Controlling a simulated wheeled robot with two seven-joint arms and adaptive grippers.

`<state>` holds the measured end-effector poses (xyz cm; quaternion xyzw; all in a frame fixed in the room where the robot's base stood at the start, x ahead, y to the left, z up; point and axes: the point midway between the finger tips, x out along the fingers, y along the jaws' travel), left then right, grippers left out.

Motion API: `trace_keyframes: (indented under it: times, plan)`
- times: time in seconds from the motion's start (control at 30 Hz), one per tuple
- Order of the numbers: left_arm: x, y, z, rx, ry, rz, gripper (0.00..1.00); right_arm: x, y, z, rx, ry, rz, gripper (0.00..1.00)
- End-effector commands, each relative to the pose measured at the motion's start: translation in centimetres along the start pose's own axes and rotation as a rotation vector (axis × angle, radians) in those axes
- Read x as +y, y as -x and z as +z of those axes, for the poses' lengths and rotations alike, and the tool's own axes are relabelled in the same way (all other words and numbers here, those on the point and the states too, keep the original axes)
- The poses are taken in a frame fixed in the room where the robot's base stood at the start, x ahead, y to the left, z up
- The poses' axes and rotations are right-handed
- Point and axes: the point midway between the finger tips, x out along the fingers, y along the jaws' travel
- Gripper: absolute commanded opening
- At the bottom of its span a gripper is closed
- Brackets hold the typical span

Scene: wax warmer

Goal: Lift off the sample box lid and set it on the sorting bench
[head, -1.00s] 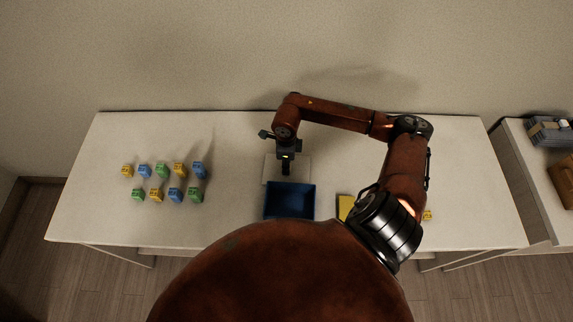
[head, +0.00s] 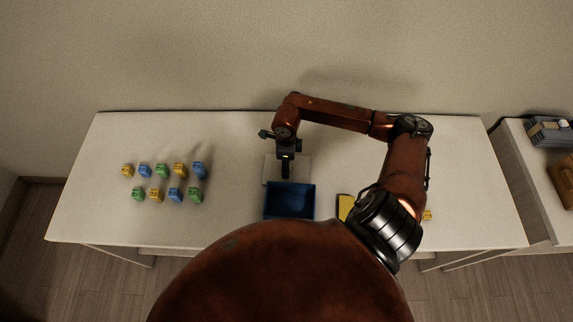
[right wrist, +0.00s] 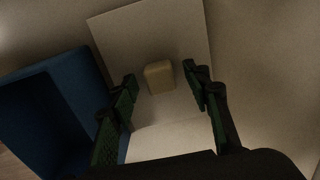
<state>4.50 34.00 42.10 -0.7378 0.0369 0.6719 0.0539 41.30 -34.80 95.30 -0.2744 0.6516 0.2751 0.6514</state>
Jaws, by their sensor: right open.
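The pale, flat lid (head: 304,167) lies on the bench just behind the open blue box (head: 289,187). The right wrist view shows the lid (right wrist: 112,32) with a small beige block-shaped knob (right wrist: 158,77) on top, and the blue box (right wrist: 70,85) at left. My right gripper (head: 286,174) points down over the lid. Its fingers (right wrist: 160,79) are open, one on each side of the knob as seen from the wrist, with gaps showing. I cannot tell its exact height above the lid. The knob is hidden in the head view. My left gripper is not in view.
Several small yellow, blue and green cubes (head: 162,170) stand in two rows on the left of the white bench (head: 235,135). A yellow item (head: 345,205) is partly hidden by my right arm. A second table (head: 530,170) stands at right. The bench between cubes and box is clear.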

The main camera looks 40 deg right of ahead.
Motion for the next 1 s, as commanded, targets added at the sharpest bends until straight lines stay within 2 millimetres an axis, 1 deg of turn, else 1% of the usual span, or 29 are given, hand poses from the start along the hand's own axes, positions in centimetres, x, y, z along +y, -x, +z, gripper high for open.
trace_keyframes:
  times: [1.0]
  plan:
    - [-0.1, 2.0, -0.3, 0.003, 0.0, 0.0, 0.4, 0.0, 4.0, 0.0, 0.0, 0.0, -0.001, 0.44]
